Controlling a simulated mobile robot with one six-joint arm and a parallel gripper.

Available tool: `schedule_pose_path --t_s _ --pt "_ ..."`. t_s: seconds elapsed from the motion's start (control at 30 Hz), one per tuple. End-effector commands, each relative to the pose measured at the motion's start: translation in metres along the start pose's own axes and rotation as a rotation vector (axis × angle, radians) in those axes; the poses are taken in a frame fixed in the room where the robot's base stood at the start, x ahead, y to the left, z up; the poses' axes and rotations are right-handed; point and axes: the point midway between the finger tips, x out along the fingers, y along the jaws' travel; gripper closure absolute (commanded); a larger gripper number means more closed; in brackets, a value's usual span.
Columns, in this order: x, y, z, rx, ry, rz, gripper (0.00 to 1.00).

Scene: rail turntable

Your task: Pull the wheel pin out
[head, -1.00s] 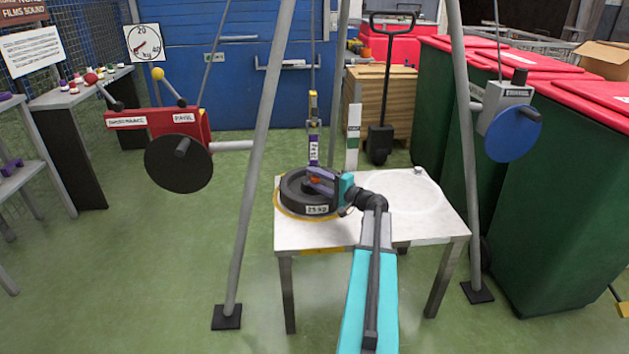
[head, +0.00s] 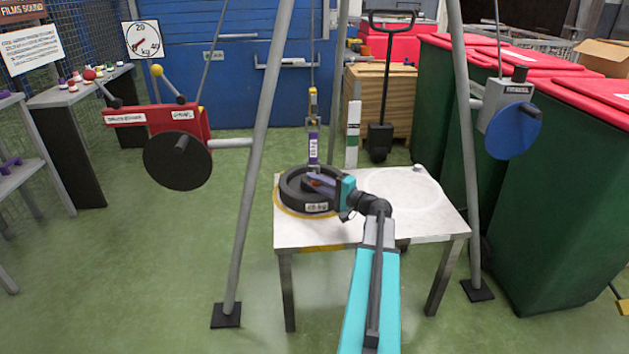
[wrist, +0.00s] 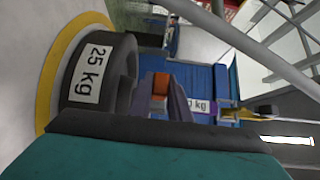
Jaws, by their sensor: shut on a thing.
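A black 25 kg disc weight (head: 290,201) lies on a yellow ring (head: 279,207) on the white table (head: 350,231). The weight's label also shows in the wrist view (wrist: 91,73). My gripper (head: 318,182) reaches over the weight's near right side, its purple fingers at the weight's middle. The fingers are shut on a small orange-red part (wrist: 161,83), which shows between them in the wrist view. I cannot tell whether it is the wheel pin. A black hand wheel (head: 178,162) is on the red winch at left, and a blue wheel (head: 513,132) is on the grey winch at right.
Grey frame legs stand left (head: 246,205) and right (head: 466,170) of the table. Green bins (head: 545,185) line the right side.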

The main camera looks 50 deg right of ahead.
Motion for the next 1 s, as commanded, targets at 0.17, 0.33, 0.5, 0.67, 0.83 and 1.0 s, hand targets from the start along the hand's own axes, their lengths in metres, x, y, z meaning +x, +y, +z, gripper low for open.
schedule_pose_path --t_s 0.17,0.33,0.5,0.67,0.83,1.0 --pt "-0.013 0.001 0.013 0.000 0.001 0.001 1.00" --pt "-0.018 0.001 0.018 0.000 0.000 0.001 1.00" --pt "-0.018 0.001 0.018 0.000 -0.002 0.002 1.00" --pt "-0.019 0.001 0.019 0.000 -0.004 0.002 0.80" --pt "-0.018 0.001 0.019 0.000 -0.003 0.002 0.64" --pt "-0.018 0.000 0.018 0.000 -0.002 0.001 0.64"
